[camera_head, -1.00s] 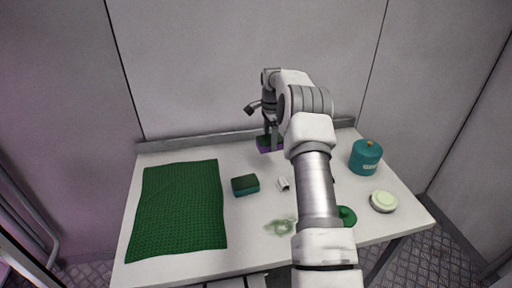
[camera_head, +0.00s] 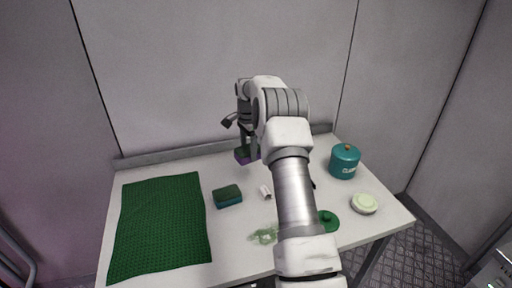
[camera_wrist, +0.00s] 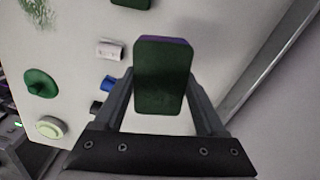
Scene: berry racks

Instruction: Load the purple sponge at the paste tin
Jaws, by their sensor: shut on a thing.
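The purple sponge (camera_head: 241,158) has a dark green scouring face, which fills the middle of the wrist view (camera_wrist: 163,78) with a thin purple edge at its top. My gripper (camera_head: 246,150) is shut on it, one finger on each side, and holds it over the back of the table. The paste tin (camera_head: 364,203) is a low round tin with a pale green top at the table's right. It also shows at the lower left of the wrist view (camera_wrist: 50,128). The gripper is well apart from it.
A teal canister (camera_head: 344,162) stands behind the tin. A green knobbed lid (camera_head: 328,221), a white block (camera_head: 265,192), a teal sponge (camera_head: 227,196) and a green smear (camera_head: 264,236) are on the table (camera_head: 185,265). A green cloth (camera_head: 160,225) covers the left side.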

